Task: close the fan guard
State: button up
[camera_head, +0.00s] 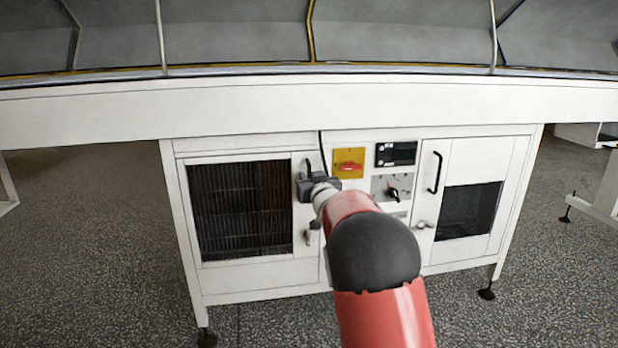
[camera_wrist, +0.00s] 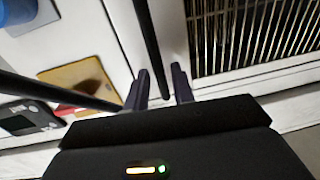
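The fan guard seems to be the left cabinet door with the dark grille (camera_head: 240,208); its grille also fills the upper right of the wrist view (camera_wrist: 250,35). In the head view it looks about flush with the cabinet, but a small gap would be hard to tell. A black bar handle (camera_head: 308,165) is on its right side, partly hidden by my gripper (camera_head: 320,183). In the wrist view, my gripper (camera_wrist: 160,92) has its fingers apart. The black handle bar (camera_wrist: 150,45) runs down to between the fingertips, with space visible beside it; contact is unclear.
To the right are a yellow panel with a red switch (camera_head: 349,163), a black display (camera_head: 396,154) and a knob panel (camera_head: 392,188). The right door (camera_head: 465,160) has its own black handle. A latch (camera_head: 310,234) sits below my gripper. Open floor lies in front.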

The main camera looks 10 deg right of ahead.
jog(key=s, duration=0.6)
jog(key=shift+d, duration=0.25)
jog(key=s+d+r+m+g+h+p, duration=0.1)
jog(key=s+r+g+p, duration=0.15)
jog(key=s, duration=0.75)
jog(key=s+d+r+m+g+h+p, duration=0.1)
jog(key=s+r+g+p, duration=0.15)
jog(key=s, duration=0.65)
jog(key=s+a+f+g+p, duration=0.1)
jog(key=s+g, duration=0.1)
jog(key=s, duration=0.7)
jog(key=s+a+f+g+p, duration=0.1)
jog(key=s+f+g, duration=0.1)
jog(key=s, duration=0.7)
jog(key=s+a+f+n+g+p, duration=0.1)
jog(key=s+f+g, duration=0.1)
jog(key=s, duration=0.7)
jog(key=shift+a+g+p, duration=0.3)
jog(key=shift+a+g, duration=0.05)
jog(key=shift+g, duration=0.35)
